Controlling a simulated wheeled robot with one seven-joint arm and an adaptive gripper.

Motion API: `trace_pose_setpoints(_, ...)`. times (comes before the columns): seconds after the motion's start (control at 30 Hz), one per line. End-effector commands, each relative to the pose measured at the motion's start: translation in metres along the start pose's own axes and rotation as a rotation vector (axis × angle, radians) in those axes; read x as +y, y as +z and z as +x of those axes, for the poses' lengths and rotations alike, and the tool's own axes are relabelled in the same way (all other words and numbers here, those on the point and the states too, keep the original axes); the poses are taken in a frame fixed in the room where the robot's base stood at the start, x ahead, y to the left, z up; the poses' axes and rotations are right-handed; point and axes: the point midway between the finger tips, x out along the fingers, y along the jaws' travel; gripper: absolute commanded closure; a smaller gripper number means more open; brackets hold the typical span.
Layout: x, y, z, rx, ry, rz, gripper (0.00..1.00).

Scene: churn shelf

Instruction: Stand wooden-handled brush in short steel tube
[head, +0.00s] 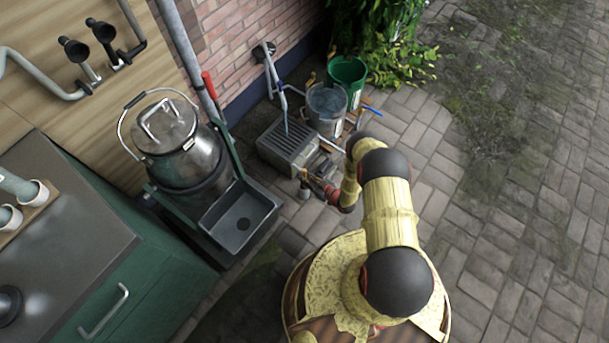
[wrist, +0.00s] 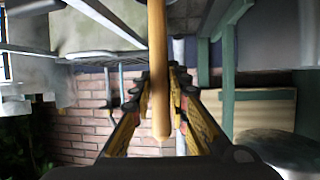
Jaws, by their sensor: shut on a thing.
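My gripper (wrist: 160,88) is shut on the wooden handle of the brush (wrist: 158,45). The handle runs lengthwise between the fingers in the wrist view, its rounded end toward my palm. Its other end leaves the top of that view, so the bristles are not seen. I cannot make out the brush there. I cannot clearly identify the short steel tube in either view.
A grated drain box (head: 288,145), a steel bucket (head: 326,108) and a green bucket (head: 346,82) stand near the brick wall. A lidded steel churn (head: 185,150) stands behind a grey basin (head: 240,217). Paving at right is open.

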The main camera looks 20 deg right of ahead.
Motion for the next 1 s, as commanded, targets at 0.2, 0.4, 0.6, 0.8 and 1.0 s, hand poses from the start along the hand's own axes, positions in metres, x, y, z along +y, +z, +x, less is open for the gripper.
trace_pose_setpoints(0.2,0.0002,0.003,0.0015,0.001,0.0,0.0,1.0)
trace_pose_setpoints(0.4,0.0002,0.003,0.0015,0.001,0.0,0.0,1.0)
trace_pose_setpoints(0.6,0.0002,0.0031,0.0014,0.001,0.0,0.0,0.74)
trace_pose_setpoints(0.8,0.0001,0.0031,0.0014,0.001,0.0,0.0,0.63)
trace_pose_setpoints(1.0,0.0,0.0032,0.0014,0.001,0.0,0.0,0.62)
